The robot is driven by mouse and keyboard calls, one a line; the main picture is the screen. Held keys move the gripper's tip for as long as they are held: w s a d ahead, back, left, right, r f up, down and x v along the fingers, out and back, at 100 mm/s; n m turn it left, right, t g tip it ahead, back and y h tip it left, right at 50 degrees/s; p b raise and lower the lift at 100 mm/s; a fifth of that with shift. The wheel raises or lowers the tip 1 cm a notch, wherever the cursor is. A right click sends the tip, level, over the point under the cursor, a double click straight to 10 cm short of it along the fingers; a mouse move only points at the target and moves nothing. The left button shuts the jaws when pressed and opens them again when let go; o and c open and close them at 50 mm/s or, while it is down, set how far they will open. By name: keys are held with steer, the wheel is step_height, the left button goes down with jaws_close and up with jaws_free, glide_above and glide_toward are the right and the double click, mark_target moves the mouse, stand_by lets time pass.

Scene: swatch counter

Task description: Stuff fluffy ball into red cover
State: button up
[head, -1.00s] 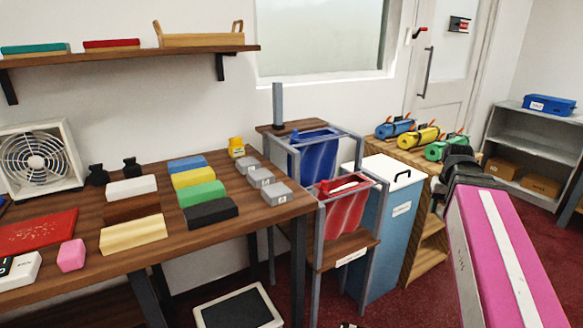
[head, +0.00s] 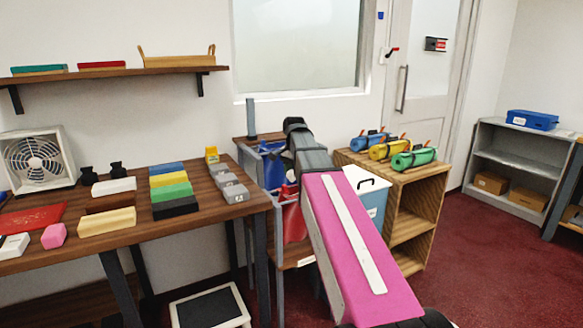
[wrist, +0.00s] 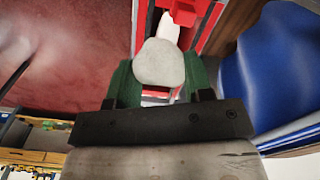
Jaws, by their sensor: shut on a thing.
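In the wrist view my gripper (wrist: 160,84) has its green fingers shut on an off-white, rounded fluffy ball (wrist: 160,62). The red cover (wrist: 206,28) shows just beyond the ball, partly hidden by it; a paler white strip (wrist: 168,30) lies there too. I cannot tell whether the ball touches the cover. In the head view the red cover (head: 293,222) hangs in its frame at the right end of the table, partly behind my pink arm. My gripper is hidden there.
A blue cover (head: 271,168) hangs behind the red one, and its blue cloth fills the right of the wrist view (wrist: 275,65). A blue bin (head: 370,195) and a wooden shelf (head: 408,225) with rolled bundles stand to the right. Blocks crowd the table (head: 130,236).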

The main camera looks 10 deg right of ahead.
mark_target(294, 180)
steer(key=shift+w+d+f+m, duration=0.1)
steer(key=shift+w+f+m, duration=0.3)
steer(key=shift+f, duration=0.3)
steer(key=shift+w+f+m, duration=0.25)
steer(key=shift+w+f, duration=0.1)
steer(key=shift+f, duration=0.4)
steer(key=shift+w+d+f+m, duration=0.1)
steer(key=shift+w+f+m, duration=0.3)
steer(key=shift+f, duration=0.3)
steer(key=shift+a+f, duration=0.1)
steer(key=shift+f, duration=0.1)
steer(key=o, duration=1.1)
steer(key=shift+o, duration=0.2)
step_height(294, 180, up, 6)
stand_by(0.4)
